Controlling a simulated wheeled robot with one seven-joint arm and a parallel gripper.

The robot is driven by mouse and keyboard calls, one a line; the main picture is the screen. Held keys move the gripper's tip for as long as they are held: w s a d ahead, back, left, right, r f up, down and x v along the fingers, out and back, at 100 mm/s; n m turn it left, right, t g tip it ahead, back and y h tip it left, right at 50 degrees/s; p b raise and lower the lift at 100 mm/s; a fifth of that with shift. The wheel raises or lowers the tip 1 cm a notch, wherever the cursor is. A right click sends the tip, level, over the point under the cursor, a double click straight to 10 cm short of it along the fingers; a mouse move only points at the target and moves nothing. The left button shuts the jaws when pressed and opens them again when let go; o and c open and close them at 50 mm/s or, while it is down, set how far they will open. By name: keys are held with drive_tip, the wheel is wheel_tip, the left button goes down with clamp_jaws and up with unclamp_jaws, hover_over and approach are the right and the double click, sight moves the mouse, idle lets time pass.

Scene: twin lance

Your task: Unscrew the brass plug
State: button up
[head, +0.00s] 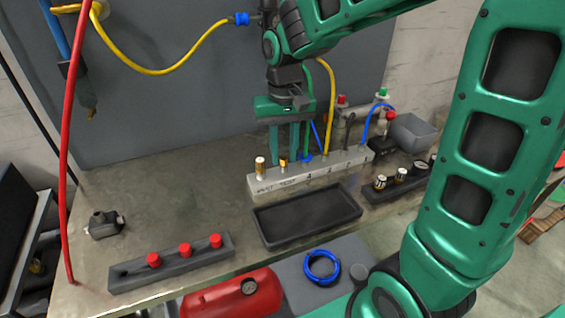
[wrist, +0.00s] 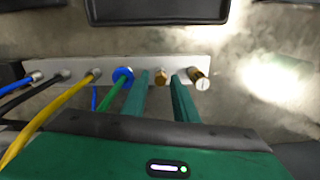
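The brass plug (head: 283,162) stands upright in the light grey manifold block (head: 272,188), in the port marked TEST. It also shows in the wrist view (wrist: 161,78). My gripper (head: 284,159) points down over the block. Its two green fingers are open, one on each side of the plug. In the wrist view a gap shows between the plug and each finger, so my gripper (wrist: 160,77) does not hold it. I cannot tell how far down the fingertips reach beside it.
A brass-and-white fitting (wrist: 201,79) stands close outside one finger. A blue-collared green hose (wrist: 122,78) is close outside the other. Yellow, black and blue hoses follow along the block. An empty black tray (head: 306,215) and a rack with red caps (head: 172,262) lie in front.

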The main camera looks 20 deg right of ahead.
drive_tip(key=m, duration=0.5)
drive_tip(key=shift+m, duration=0.3)
drive_tip(key=m, duration=0.6)
drive_tip(key=shift+d, duration=0.1)
clamp_jaws()
drive_tip(key=n, duration=0.4)
drive_tip(key=shift+n, duration=0.3)
drive_tip(key=n, duration=0.5)
drive_tip(key=shift+s, duration=0.1)
drive_tip(key=n, duration=1.1)
drive_tip(key=shift+s, duration=0.1)
